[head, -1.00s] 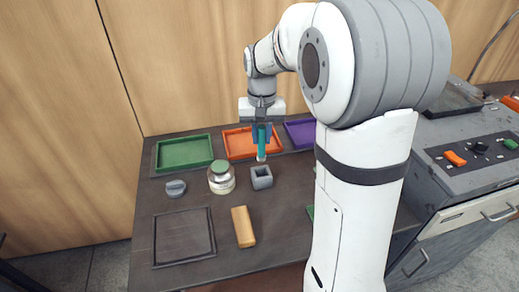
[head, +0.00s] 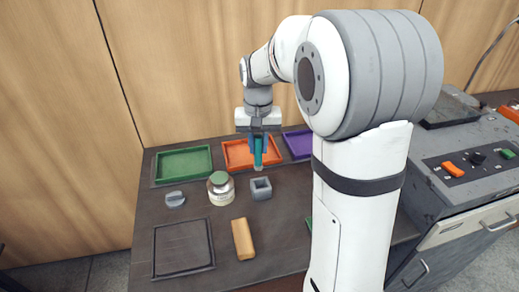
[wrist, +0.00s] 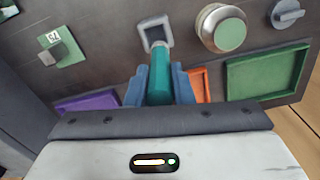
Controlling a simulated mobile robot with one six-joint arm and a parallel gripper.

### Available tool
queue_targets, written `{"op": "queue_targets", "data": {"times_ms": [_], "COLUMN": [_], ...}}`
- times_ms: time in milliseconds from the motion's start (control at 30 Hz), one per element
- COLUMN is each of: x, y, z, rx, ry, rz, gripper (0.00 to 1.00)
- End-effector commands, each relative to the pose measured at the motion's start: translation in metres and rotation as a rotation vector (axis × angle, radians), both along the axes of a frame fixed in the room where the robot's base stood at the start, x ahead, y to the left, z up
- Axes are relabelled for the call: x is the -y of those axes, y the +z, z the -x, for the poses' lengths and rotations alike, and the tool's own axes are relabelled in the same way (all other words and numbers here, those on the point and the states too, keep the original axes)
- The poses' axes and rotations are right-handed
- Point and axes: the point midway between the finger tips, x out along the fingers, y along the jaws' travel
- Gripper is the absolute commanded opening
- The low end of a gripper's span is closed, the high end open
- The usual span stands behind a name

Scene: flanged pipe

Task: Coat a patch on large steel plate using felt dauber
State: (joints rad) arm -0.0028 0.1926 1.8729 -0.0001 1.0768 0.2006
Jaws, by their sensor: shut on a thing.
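My gripper (head: 258,140) is shut on the teal handle of the felt dauber (head: 258,151). The dauber hangs upright above the table, pale tip down, just behind the grey square holder (head: 261,188). In the wrist view the dauber (wrist: 160,80) sits between the blue fingers, with the holder (wrist: 156,33) beyond its end. A glass jar (head: 222,196) with a green top stands left of the holder. A dark square plate or shallow tray (head: 183,248) lies at the front left; I cannot tell which, or whether it is the large steel plate.
Green (head: 183,166), orange (head: 237,153) and purple (head: 298,143) trays line the back. A grey knob-like piece (head: 175,199) and a tan block (head: 243,239) lie on the table. The wrist view shows a small block on a green square (wrist: 75,50).

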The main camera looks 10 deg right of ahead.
Motion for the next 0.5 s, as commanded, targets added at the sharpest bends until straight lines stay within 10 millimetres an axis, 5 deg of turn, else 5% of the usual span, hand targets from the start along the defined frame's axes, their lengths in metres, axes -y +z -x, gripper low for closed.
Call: {"op": "queue_targets", "data": {"times_ms": [500], "x": [-0.091], "y": [0.045], "z": [-0.017], "rx": [-0.001], "ry": [0.004], "rz": [0.001], "gripper": [0.00]}}
